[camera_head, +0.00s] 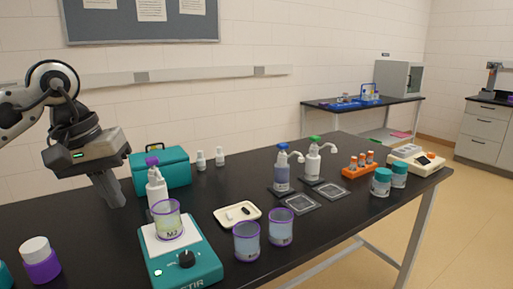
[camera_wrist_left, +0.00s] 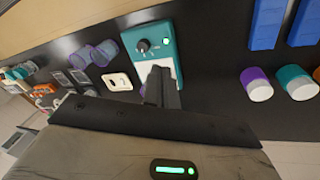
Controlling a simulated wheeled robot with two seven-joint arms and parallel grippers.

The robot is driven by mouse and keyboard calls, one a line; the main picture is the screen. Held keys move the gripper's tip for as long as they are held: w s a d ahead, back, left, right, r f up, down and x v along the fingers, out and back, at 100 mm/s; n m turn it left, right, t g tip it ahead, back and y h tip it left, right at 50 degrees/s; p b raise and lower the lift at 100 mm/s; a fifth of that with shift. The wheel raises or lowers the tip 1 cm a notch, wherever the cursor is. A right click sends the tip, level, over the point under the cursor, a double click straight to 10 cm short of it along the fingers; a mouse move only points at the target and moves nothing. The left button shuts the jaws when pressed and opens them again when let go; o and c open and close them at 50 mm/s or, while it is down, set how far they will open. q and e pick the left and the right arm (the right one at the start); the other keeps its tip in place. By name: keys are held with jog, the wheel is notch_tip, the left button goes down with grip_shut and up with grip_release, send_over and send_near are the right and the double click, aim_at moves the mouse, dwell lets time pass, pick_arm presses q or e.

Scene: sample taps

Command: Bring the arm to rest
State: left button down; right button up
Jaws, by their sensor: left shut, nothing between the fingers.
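My left gripper (camera_head: 108,190) is at the left in the head view, above the black table (camera_head: 330,222). Its fingers point down and are shut with nothing between them. In the left wrist view the shut fingers (camera_wrist_left: 160,84) show in front of the teal stirrer (camera_wrist_left: 147,38). The stirrer (camera_head: 185,258) also shows in the head view, to the right of my gripper, with a beaker marked M2 (camera_head: 168,222) on its white plate. My right gripper is not in view.
A white bottle with a purple cap (camera_head: 157,188) and a teal case (camera_head: 165,168) stand near my left gripper. A purple-and-white jar (camera_head: 40,260) is at the front left. Two beakers (camera_head: 247,240), a tray (camera_head: 237,214) and two tap bottles (camera_head: 282,172) stand to the right.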

pick_arm(q)
jog(key=s+d+f+n+g+h, duration=0.1)
jog(key=s+d+f+n+h, duration=0.1)
jog(key=d+n+h, duration=0.5)
jog(key=s+d+f+n+g+h, duration=0.1)
jog(key=s+d+f+n+h, duration=0.2)
jog(key=d, duration=0.6)
jog(key=s+d+f+n+h, duration=0.2)
jog(key=d+n+h, duration=0.4)
jog(key=d+h, duration=0.15)
jog(key=a+f+m+t+y, duration=0.35)
jog(key=f+m+t, duration=0.2)
jog(key=m, duration=0.55)
jog(key=w+a+f+m+t+y, duration=0.15)
jog(key=f+m+t+y, duration=0.35)
jog(key=m, duration=0.6)
jog(key=a+f+m+t+y, duration=0.35)
jog(key=f+m+t, duration=0.3)
jog(key=m, duration=0.35)
jog(key=s+a+f+n+g+y, duration=0.2)
jog(key=s+a+f+n+g, duration=0.1)
jog(key=s+f+n, duration=0.3)
jog(key=s+a+f+n+g+y, duration=0.3)
jog(key=s+f+n, duration=0.3)
jog(key=f, duration=0.3)
jog(key=shift+s+f+n+g, duration=0.2)
jog(key=shift+s+n+g, duration=0.1)
jog(key=shift+s, duration=0.55)
